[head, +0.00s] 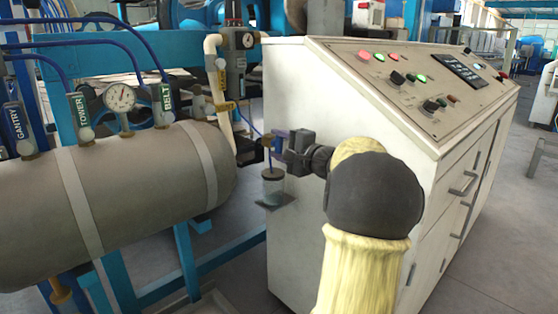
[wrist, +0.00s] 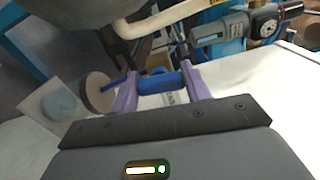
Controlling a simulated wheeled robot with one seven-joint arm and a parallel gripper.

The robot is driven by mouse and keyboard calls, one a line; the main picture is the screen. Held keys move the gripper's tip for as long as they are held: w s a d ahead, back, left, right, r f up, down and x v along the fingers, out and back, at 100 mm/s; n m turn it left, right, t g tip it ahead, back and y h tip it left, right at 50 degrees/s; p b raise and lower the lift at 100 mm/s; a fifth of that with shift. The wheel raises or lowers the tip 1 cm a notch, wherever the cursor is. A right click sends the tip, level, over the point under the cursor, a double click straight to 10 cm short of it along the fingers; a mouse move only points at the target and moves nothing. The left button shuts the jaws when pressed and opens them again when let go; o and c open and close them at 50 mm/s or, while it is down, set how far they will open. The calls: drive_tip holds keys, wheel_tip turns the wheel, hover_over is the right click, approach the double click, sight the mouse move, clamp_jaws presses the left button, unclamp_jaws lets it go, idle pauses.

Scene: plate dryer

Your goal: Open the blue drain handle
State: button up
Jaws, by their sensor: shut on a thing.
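The blue drain handle (wrist: 158,83) is a short blue bar between my two purple fingers in the wrist view. My gripper (wrist: 159,76) is shut on it, with a finger at each end. In the head view my gripper (head: 276,140) is at the left side of the white control cabinet. A little blue shows there by the fingertips, but the handle's exact angle is hard to tell. Just below the gripper is a small clear cup (head: 272,187) with a dark top, on a bracket.
A grey tank (head: 110,195) with a gauge (head: 119,97) and labelled valves stands at the left. The white control cabinet (head: 305,220) is close to my arm on the right. A pale pipe (head: 221,95) and regulator (head: 236,75) rise behind the gripper.

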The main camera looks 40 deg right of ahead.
drive_tip(key=shift+f+n+b, duration=0.2)
drive_tip(key=shift+n+b, duration=0.3)
drive_tip(key=shift+b, duration=0.25)
drive_tip(key=shift+r, duration=0.1)
drive_tip(key=o, duration=1)
drive_tip(key=shift+c, duration=0.2)
drive_tip(key=s+d+p, duration=0.1)
drive_tip(key=s+p, duration=0.3)
drive_tip(key=s, duration=1.3)
drive_tip(key=shift+s+d+p, duration=0.15)
drive_tip(key=shift+s+p, duration=0.05)
drive_tip(key=shift+p, duration=0.1)
